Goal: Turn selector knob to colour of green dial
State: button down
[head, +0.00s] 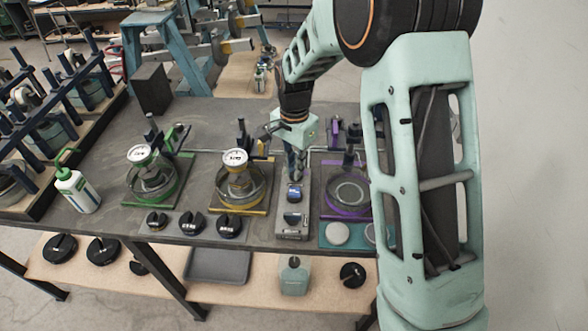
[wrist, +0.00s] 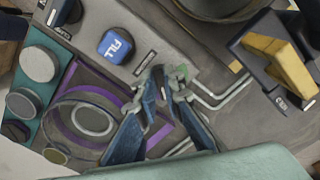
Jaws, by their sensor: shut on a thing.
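The green dial (head: 138,153) is a white-faced gauge above a glass vessel on a green-edged stand, at the left of the bench in the head view. A narrow grey control panel (head: 293,233) stands between the yellow and purple stations; it also shows in the wrist view (wrist: 165,42). My gripper (head: 295,170) points down at the panel's far end. In the wrist view its fingertips (wrist: 165,82) are close together beside a small label, shut around what appears to be the selector knob. The fingers hide most of the knob, so its pointing direction cannot be told.
A blue FILL button (wrist: 115,45) sits on the panel close to my gripper. The yellow-edged station (head: 240,208) is left of the panel and the purple-edged one (head: 345,214) right. Black weights (head: 192,224) line the front. A white bottle (head: 75,190) stands far left.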

jog(key=n+b, duration=0.1)
jog(key=n, duration=0.4)
jog(key=shift+d+n, duration=0.15)
jog(key=shift+n, duration=0.15)
jog(key=n+b, duration=0.1)
jog(key=n, duration=0.3)
jog(key=shift+d, duration=0.2)
jog(key=n, duration=0.7)
jog(key=shift+w+d, duration=0.1)
jog(key=shift+d, duration=0.05)
jog(key=c, duration=2)
grip_release()
jog(key=shift+c, duration=0.2)
notch_tip(320, 180, up, 12)
